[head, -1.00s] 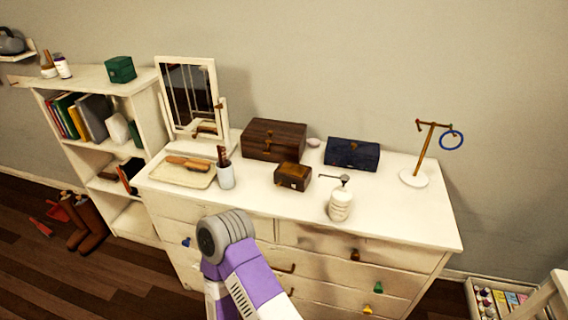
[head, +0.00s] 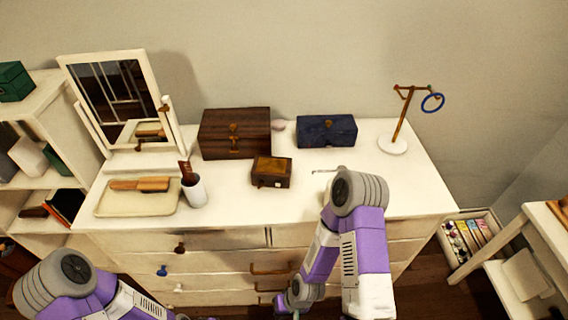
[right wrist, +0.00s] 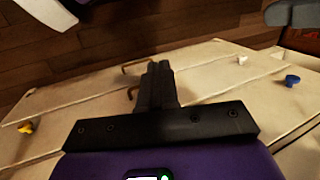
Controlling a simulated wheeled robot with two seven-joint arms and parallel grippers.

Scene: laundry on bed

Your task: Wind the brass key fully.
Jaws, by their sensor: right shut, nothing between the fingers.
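A small brown wooden box (head: 271,172) stands on the white dresser top, in front of a larger dark wooden chest (head: 234,133). I cannot make out a brass key on it for certain; a small pale spot shows low on its front. My right arm rises in front of the dresser, right of the small box, and bends back down. In the right wrist view my right gripper (right wrist: 158,70) is shut and empty, with the dresser's drawer fronts behind it. It is low in front of the dresser, away from the box. My left arm shows at lower left; its gripper is out of view.
A navy box (head: 327,131), a stand with a blue ring (head: 394,143), a mirror (head: 110,95), a brush tray (head: 137,203) and a white cup (head: 194,192) occupy the dresser top. My right arm mostly hides a pump bottle. Bare top lies around the small box.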

